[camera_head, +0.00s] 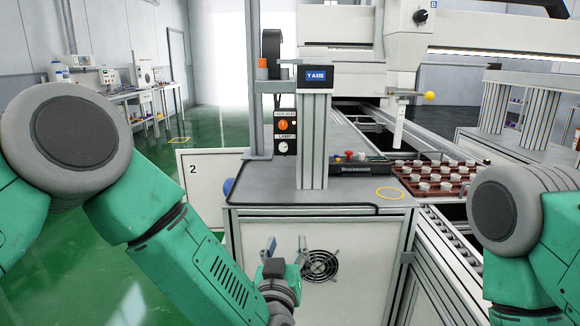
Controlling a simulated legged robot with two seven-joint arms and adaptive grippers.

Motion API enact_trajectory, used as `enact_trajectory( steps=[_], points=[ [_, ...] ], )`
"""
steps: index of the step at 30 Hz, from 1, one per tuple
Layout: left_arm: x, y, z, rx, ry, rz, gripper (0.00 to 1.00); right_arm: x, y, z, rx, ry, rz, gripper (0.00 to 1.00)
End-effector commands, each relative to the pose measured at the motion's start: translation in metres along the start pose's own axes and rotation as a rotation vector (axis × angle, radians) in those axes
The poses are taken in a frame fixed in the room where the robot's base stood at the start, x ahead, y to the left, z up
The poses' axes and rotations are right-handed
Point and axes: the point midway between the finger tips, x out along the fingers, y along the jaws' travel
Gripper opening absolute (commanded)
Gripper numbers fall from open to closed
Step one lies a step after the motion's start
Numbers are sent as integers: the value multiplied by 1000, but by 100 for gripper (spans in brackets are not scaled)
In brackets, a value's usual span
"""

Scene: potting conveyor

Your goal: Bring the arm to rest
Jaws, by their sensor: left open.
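My left arm comes in from the left, its green forearm slanting down to the middle. My left gripper (287,248) is open and empty, low in front of the machine cabinet's white front panel, left of the round fan grille (319,266). Its fingers point up, below the worktop edge. My right arm shows at the right edge, a green link with a grey joint. The right gripper is out of the picture.
The grey worktop (270,190) has a yellow ring mark (390,194). A brown tray (420,190) of small white pots sits on the conveyor to the right. A nozzle head with a yellow ball (429,96) hangs above. A white panel marked 2 (194,190) stands left of the cabinet.

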Motion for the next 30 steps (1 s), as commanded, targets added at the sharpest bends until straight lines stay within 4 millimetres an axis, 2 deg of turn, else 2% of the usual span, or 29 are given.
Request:
enact_trajectory(
  steps=[5,8,11,12,14,15,19,21,24,27,30],
  points=[
    [-35,-37,73,42,-238,46,42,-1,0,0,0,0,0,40],
    [-74,-70,123,65,-431,62,42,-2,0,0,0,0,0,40],
    [-125,-107,168,81,-641,58,42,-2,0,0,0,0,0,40],
    [-147,-122,184,86,-725,52,42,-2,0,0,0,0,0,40],
    [-182,-145,203,91,-849,35,42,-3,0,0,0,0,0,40],
    [-207,-160,213,93,-931,21,42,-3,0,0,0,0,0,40],
    [-291,-206,233,92,-1190,-43,42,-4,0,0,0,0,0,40],
    [-331,-225,236,88,-1308,-82,42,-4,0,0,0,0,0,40],
    [-378,-245,234,81,-1442,-134,42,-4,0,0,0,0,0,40],
    [-407,-257,229,75,-1527,-170,42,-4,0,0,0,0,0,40],
    [-422,-262,227,71,-1568,-189,42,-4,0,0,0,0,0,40]
  ],
)
